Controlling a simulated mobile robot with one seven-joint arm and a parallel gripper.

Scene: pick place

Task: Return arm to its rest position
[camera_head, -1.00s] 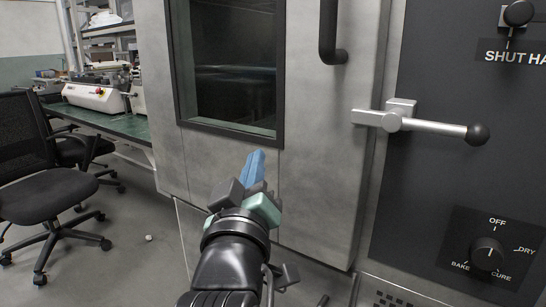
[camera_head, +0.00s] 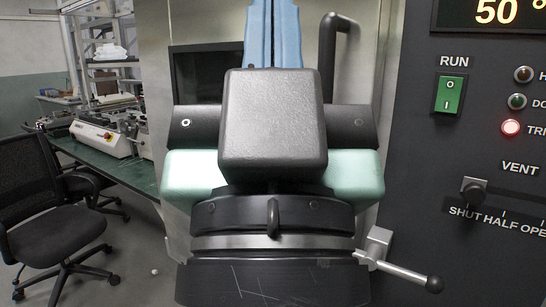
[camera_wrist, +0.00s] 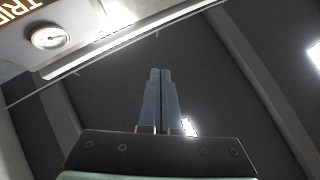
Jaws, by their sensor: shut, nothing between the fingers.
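My gripper (camera_head: 272,35) fills the middle of the head view, close to the camera and pointing up. Its two blue fingers are pressed together with nothing between them. They also show shut in the wrist view (camera_wrist: 159,95), against a dark grey surface. Behind the gripper in the head view stands a grey metal cabinet with a dark window (camera_head: 205,75) and a black vertical handle (camera_head: 327,60). The gripper and wrist hide much of the cabinet door.
At right is a dark control panel (camera_head: 415,140) with a green RUN switch (camera_head: 449,94) and a vent knob (camera_head: 473,190). A lever (camera_head: 405,274) juts out at the lower right. At left are an office chair (camera_head: 50,225) and a green workbench (camera_head: 105,160).

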